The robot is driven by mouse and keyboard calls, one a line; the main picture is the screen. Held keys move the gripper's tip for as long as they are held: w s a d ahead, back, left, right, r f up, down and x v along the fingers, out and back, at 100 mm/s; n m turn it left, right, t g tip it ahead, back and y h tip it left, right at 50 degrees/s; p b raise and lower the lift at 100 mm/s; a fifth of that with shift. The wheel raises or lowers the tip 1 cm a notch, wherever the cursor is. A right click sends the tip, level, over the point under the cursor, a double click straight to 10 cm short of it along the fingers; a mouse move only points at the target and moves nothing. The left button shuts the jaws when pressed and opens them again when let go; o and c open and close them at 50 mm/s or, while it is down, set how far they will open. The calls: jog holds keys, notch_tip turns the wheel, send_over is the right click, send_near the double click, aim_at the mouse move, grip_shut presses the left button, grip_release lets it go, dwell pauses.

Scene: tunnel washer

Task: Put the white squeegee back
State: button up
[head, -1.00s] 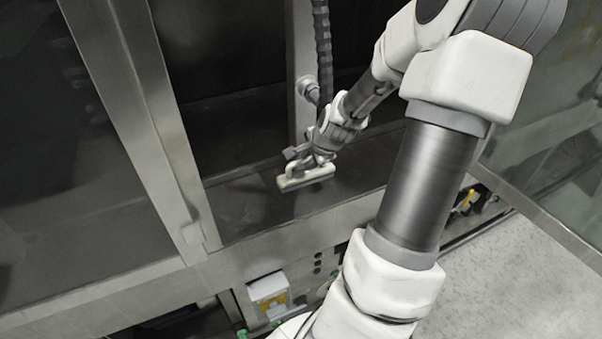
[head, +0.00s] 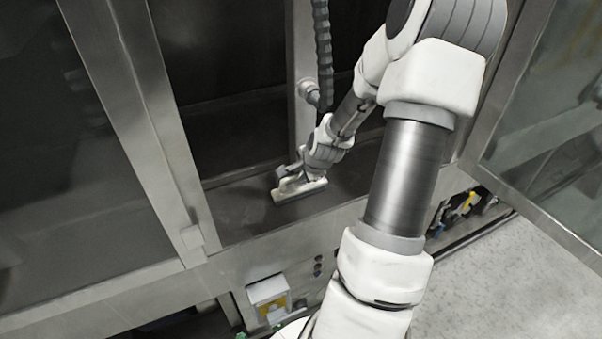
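The white squeegee (head: 300,190) shows in the head view as a pale bar with a grey edge, low over the dark floor of the washer's open bay (head: 240,205). My gripper (head: 290,178) is at the squeegee's upper side and appears closed around its handle. The fingers are small and partly hidden by the squeegee and my wrist. I cannot tell whether the squeegee touches the bay floor or is just above it.
A metal post (head: 165,130) stands left of the squeegee. A ribbed hose (head: 322,55) hangs behind my wrist. The bay's metal front ledge (head: 285,235) runs below. A glass door (head: 555,130) stands at the right.

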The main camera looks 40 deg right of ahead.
jog(key=o, duration=0.5)
jog(key=shift+c, duration=0.2)
jog(key=p+v, duration=0.4)
jog(key=v, duration=0.8)
dwell(0.3)
